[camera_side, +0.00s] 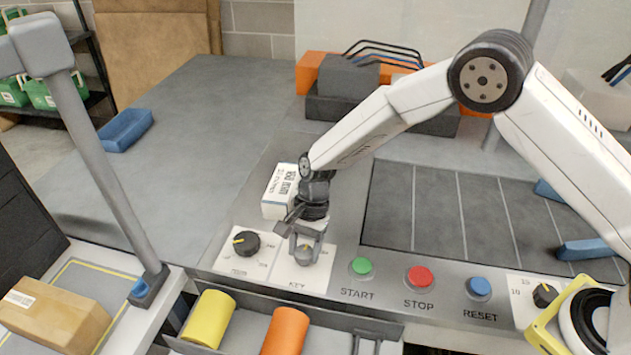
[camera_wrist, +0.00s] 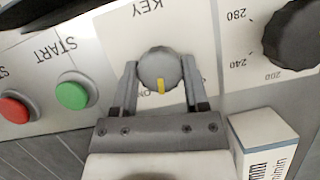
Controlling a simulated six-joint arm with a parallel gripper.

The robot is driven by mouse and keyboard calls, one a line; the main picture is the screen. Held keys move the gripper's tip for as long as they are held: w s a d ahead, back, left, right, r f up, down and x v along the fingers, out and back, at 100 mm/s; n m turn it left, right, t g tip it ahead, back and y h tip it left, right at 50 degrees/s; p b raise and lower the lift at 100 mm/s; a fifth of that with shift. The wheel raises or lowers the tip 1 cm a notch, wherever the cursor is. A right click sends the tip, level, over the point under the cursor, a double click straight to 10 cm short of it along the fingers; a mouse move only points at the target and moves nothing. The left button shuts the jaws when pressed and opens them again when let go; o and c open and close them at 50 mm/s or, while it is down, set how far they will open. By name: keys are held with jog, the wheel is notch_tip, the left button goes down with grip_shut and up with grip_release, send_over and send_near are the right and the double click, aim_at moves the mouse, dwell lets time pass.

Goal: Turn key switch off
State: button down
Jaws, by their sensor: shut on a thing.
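The key switch is a round grey knob (camera_wrist: 158,66) with a yellow mark, on a white plate (camera_wrist: 196,40) labelled KEY. In the wrist view the mark points down, toward the gripper's body; a label beside it is partly hidden and seems to end in N. My gripper (camera_wrist: 159,74) has one finger on each side of the knob and is shut on it. In the side view my gripper (camera_side: 306,240) comes down from above onto the KEY plate, and the knob (camera_side: 305,251) shows partly between the fingers.
A black dial (camera_side: 246,243) is left of the key switch. Green START (camera_side: 361,267), red STOP (camera_side: 420,277) and blue RESET (camera_side: 479,287) buttons are to its right. A white box (camera_side: 276,192) stands close behind my gripper. An open tray with yellow (camera_side: 209,318) and orange (camera_side: 286,332) cylinders lies in front.

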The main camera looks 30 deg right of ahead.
jog(key=n+h, duration=0.1)
jog(key=n, duration=0.1)
jog(key=n+g, duration=0.1)
jog(key=n, duration=0.2)
jog(key=shift+w+a+n+h, duration=0.1)
jog(key=shift+n+h, duration=0.2)
jog(key=shift+h, duration=0.1)
jog(key=n+h, duration=0.1)
jog(key=n, duration=0.1)
jog(key=n+h, duration=0.1)
jog(key=n, duration=0.2)
jog(key=shift+g, duration=0.4)
jog(key=shift+c, duration=0.5)
grip_release()
jog(key=v, duration=0.7)
jog(key=shift+r, duration=0.4)
jog(key=shift+w, duration=0.15)
